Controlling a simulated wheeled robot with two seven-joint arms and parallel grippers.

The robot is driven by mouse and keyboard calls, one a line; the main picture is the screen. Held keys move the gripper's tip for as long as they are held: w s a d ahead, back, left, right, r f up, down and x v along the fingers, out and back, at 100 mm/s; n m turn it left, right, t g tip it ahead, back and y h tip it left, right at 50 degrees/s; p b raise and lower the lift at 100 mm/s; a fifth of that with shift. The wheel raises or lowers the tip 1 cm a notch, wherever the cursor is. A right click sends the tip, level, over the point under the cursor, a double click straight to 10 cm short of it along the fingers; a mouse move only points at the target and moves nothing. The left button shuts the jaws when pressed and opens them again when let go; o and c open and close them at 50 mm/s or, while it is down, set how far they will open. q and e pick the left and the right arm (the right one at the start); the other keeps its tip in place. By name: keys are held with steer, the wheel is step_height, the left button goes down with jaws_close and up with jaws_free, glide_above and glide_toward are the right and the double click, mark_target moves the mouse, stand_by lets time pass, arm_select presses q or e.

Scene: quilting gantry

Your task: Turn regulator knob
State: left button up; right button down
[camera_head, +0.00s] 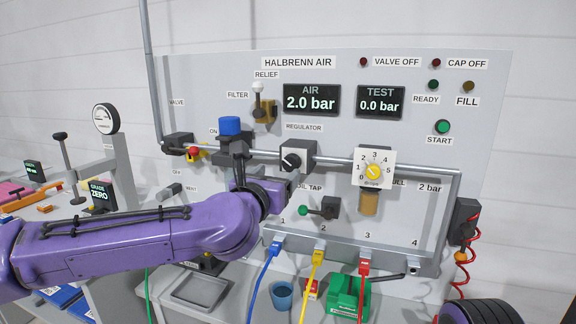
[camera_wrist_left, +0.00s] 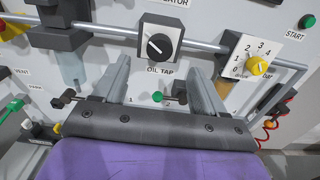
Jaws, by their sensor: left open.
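The regulator knob (camera_head: 291,161) is black with a white mark, on a pale square block under the REGULATOR label. In the left wrist view the knob (camera_wrist_left: 159,45) lies ahead of the fingertips, roughly centred between them. My left gripper (camera_head: 266,178) is just below and left of the knob in the head view, partly hidden by its own wrist. In the left wrist view the left gripper (camera_wrist_left: 157,76) is open, its two grey fingers apart with nothing between them. No finger visibly touches the knob. The AIR display (camera_head: 312,101) reads 2.0 bar. My right gripper is not in view.
A grey pipe (camera_head: 335,162) runs along the panel (camera_head: 220,75). A yellow numbered dial (camera_head: 374,172) is right of the regulator. A blue-topped filter (camera_head: 230,126) is left. The oil tap (camera_head: 327,208) is below. Blue, yellow and red hoses hang from the lower rail (camera_head: 390,247).

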mark_target(290, 163)
arm_select(q)
steer(key=p+x, duration=0.2)
steer(key=x, duration=0.5)
steer(key=shift+w+d+p, duration=0.1)
steer(key=shift+w+p, duration=0.1)
steer(key=shift+p, duration=0.2)
steer(key=shift+w+f, duration=0.1)
steer(key=shift+w, duration=0.15)
steer(key=shift+w+d+f, duration=0.1)
steer(key=shift+w+f, duration=0.05)
steer(key=shift+w, duration=0.05)
steer(key=c, duration=1.1)
